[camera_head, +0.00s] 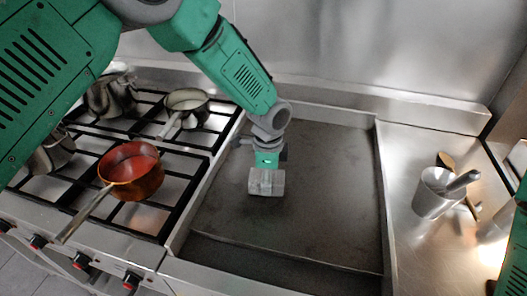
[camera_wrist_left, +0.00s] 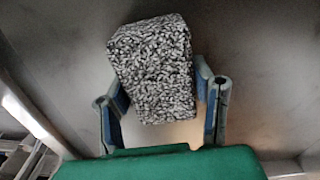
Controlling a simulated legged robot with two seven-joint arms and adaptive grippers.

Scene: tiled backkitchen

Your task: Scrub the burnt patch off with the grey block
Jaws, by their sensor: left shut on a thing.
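A grey block (camera_head: 266,182) with a speckled, coarse face is held by my left gripper (camera_head: 267,166) over the middle of the dark griddle plate (camera_head: 335,200). In the left wrist view the block (camera_wrist_left: 153,68) sits between the two fingers of the left gripper (camera_wrist_left: 163,105), which is shut on it. I cannot tell whether the block touches the plate. The plate looks unevenly dark, and I cannot pick out a distinct burnt patch; the block and gripper hide part of the surface. My right gripper is not in view.
A raised metal rim bounds the griddle. On the right counter stand a metal cup (camera_head: 432,192) and a wooden spoon (camera_head: 446,161).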

